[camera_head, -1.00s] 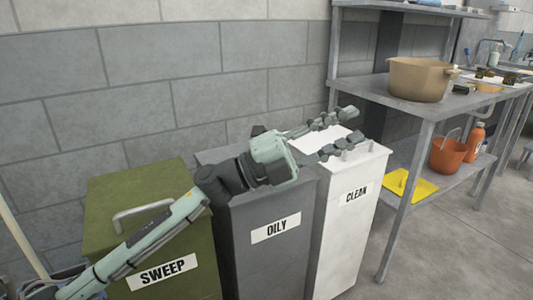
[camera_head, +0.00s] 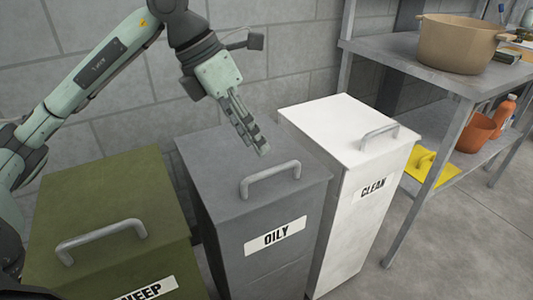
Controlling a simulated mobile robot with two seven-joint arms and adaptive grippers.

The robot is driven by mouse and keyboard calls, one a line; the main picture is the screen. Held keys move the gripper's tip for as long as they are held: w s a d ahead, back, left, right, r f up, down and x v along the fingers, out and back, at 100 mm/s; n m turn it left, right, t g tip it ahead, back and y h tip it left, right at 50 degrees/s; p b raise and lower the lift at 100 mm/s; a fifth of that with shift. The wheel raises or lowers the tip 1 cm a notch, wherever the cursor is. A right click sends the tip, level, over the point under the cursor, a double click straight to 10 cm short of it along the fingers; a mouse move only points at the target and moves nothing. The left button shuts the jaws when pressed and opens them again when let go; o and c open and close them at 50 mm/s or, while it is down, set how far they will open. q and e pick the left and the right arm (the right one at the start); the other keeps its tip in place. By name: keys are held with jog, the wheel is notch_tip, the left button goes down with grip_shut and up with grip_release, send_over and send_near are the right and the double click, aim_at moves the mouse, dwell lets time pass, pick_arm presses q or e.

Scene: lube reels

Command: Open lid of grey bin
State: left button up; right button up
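The grey bin (camera_head: 285,262), labelled OILY, stands between the green and white bins. Its flat grey lid (camera_head: 215,170) lies closed on top, with a grey bar handle (camera_head: 270,178) near the front edge. My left gripper (camera_head: 262,150) hangs over the back part of this lid, its fingers pointing down and right toward the handle. The fingertips appear just behind the handle and apart from it. The fingers overlap from this angle, so their opening is unclear. Nothing shows held in them. My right gripper is not in view.
A green bin (camera_head: 115,190) with a bar handle stands at the left, a white CLEAN bin (camera_head: 350,215) at the right. A metal table (camera_head: 400,62) with a tan pot (camera_head: 460,42) is beyond it. A block wall is close behind the bins. Floor at the lower right is clear.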

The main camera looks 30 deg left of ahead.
aim_at(272, 169)
pick_arm(q)
jog(key=x, duration=0.6)
jog(key=shift+d+f, duration=0.1)
jog(key=shift+d, duration=0.1)
jog(key=shift+c, duration=0.2)
grip_shut()
